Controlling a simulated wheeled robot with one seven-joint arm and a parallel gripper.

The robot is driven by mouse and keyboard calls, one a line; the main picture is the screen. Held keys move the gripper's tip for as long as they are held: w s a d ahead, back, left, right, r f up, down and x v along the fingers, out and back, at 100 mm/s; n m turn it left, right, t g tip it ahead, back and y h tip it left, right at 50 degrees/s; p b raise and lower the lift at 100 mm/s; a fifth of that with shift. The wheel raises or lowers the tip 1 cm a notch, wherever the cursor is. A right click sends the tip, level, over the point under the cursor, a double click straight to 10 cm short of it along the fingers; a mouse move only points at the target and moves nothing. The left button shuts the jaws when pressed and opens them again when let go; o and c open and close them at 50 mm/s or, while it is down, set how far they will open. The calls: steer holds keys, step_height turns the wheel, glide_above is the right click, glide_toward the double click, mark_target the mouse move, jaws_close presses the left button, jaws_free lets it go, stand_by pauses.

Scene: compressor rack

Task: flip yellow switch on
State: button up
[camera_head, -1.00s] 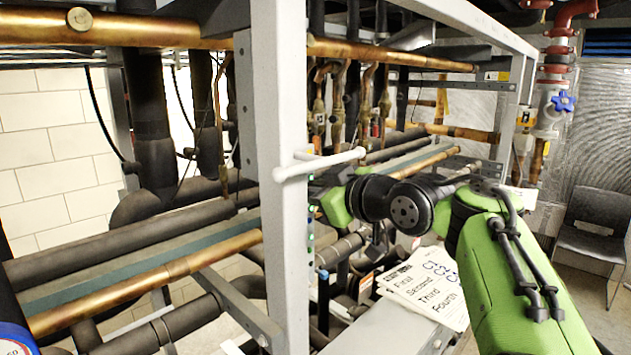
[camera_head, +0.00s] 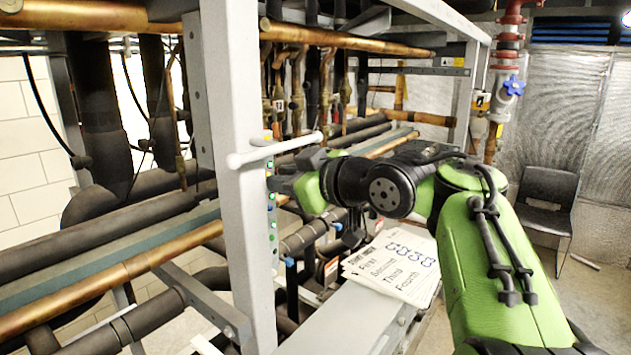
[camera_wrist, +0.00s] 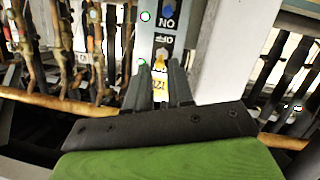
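The yellow switch (camera_wrist: 160,62) is small and shows near the middle of the wrist view, just beyond my fingertips. A yellow label (camera_wrist: 160,85) shows between my fingers. My gripper (camera_wrist: 158,68) is open, with one dark finger to each side of the switch's line. I cannot tell whether either finger touches it. In the head view my gripper (camera_head: 280,182) is by the grey post, and the yellow switch cannot be made out there.
The grey rack post (camera_head: 238,240) with a white bar (camera_head: 275,150) stands close left of my gripper. Copper and dark pipes (camera_head: 110,275) run behind it. Printed sheets (camera_head: 395,265) lie below my arm. A black chair (camera_head: 545,205) stands on open floor at right.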

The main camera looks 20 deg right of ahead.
steer(key=p+v, duration=0.3)
steer(key=v, duration=0.9)
steer(key=shift+s+p, duration=0.3)
steer(key=shift+s, duration=0.05)
steer(key=shift+d, duration=0.1)
